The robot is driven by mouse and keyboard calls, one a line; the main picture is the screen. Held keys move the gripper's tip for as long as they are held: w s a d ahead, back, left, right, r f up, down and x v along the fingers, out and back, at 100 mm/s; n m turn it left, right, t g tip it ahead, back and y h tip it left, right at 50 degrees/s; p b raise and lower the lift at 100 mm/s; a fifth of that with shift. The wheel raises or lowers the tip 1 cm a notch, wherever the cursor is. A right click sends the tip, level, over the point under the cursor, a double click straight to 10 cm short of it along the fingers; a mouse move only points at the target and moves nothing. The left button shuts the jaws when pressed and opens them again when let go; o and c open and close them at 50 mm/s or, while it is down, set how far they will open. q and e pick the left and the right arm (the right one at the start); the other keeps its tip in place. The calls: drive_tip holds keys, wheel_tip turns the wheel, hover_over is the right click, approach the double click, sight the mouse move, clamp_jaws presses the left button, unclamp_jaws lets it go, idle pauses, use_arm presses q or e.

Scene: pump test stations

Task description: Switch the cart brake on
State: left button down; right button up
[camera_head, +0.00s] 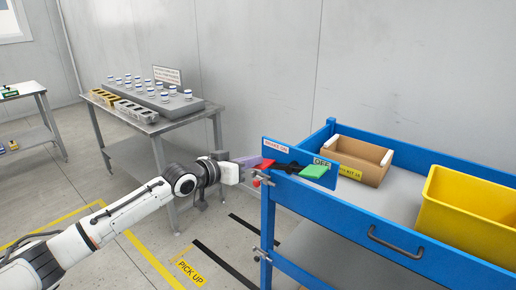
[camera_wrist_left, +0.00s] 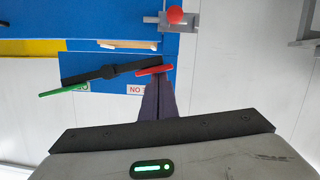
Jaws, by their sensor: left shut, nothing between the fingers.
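My right gripper is out of view.
A red-knobbed latch (camera_wrist_left: 175,15) sits near the pedal at the cart's corner. On the cart are a cardboard box (camera_head: 360,162) and a yellow bin (camera_head: 468,212). A metal table (camera_head: 150,124) with trays stands behind my left arm. The floor has a "PICK UP" marking (camera_head: 189,272).

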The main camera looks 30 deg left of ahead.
use_arm(q)
drive_tip(key=shift+f, duration=0.3)
drive_tip(key=s+a+r+p, duration=0.2)
drive_tip(key=s+r, duration=0.4)
drive_tip(key=s, duration=0.3)
drive_tip(key=shift+s+a+r, duration=0.15)
drive_tip(key=shift+a+r, duration=0.25)
drive_tip(key=shift+a, duration=0.2)
